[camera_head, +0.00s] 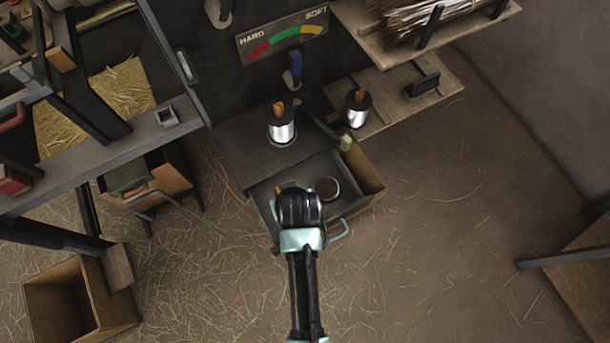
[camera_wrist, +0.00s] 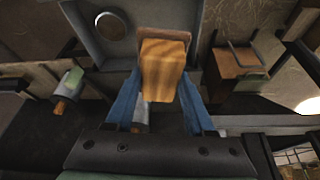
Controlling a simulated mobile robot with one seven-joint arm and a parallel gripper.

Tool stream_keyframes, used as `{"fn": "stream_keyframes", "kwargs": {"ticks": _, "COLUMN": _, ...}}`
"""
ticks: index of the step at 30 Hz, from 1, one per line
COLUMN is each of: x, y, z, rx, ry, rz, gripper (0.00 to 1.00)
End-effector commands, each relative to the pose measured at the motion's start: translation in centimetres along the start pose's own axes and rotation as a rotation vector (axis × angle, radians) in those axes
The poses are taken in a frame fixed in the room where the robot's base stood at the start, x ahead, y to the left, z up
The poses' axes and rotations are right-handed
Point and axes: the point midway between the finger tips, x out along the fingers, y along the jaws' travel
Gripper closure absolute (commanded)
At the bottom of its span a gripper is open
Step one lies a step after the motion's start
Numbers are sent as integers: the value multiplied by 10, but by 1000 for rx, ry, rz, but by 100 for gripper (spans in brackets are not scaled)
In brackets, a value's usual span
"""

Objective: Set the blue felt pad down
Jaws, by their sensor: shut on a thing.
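My gripper (camera_head: 300,205) is above the open drawer (camera_head: 262,196) of the dark cabinet. In the wrist view, its two blue fingers (camera_wrist: 160,105) are shut on a wooden block (camera_wrist: 163,68) with a thin brownish plate at its far end. The drawer floor holds a round tin (camera_head: 327,188), which also shows in the wrist view (camera_wrist: 111,26). I cannot tell whether the block touches the drawer.
A metal cylinder with a wooden peg (camera_head: 282,130) stands on the cabinet top. Another cylinder (camera_head: 356,112) stands on the wooden shelf at right. A small green piece (camera_head: 346,143) is by the drawer's back corner. A HARD–SOFT gauge (camera_head: 283,36) is behind.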

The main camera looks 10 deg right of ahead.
Motion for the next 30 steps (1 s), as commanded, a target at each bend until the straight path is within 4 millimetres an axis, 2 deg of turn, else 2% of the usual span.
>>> {"fn": "stream_keyframes", "kwargs": {"ticks": 1, "x": 24, "y": 0, "z": 4, "rx": -17, "ry": 4, "rz": -5, "gripper": 90}}
{"fn": "stream_keyframes", "kwargs": {"ticks": 9, "x": 72, "y": -1, "z": 4, "rx": -94, "ry": 9, "rz": -42, "gripper": 90}}
{"fn": "stream_keyframes", "kwargs": {"ticks": 13, "x": 86, "y": -3, "z": 3, "rx": -123, "ry": 12, "rz": -57, "gripper": 90}}
{"fn": "stream_keyframes", "kwargs": {"ticks": 20, "x": 97, "y": -5, "z": 4, "rx": -146, "ry": 11, "rz": -71, "gripper": 90}}
{"fn": "stream_keyframes", "kwargs": {"ticks": 27, "x": 136, "y": -5, "z": 20, "rx": -146, "ry": 10, "rz": -72, "gripper": 90}}
{"fn": "stream_keyframes", "kwargs": {"ticks": 30, "x": 147, "y": -5, "z": 24, "rx": -146, "ry": 11, "rz": -71, "gripper": 90}}
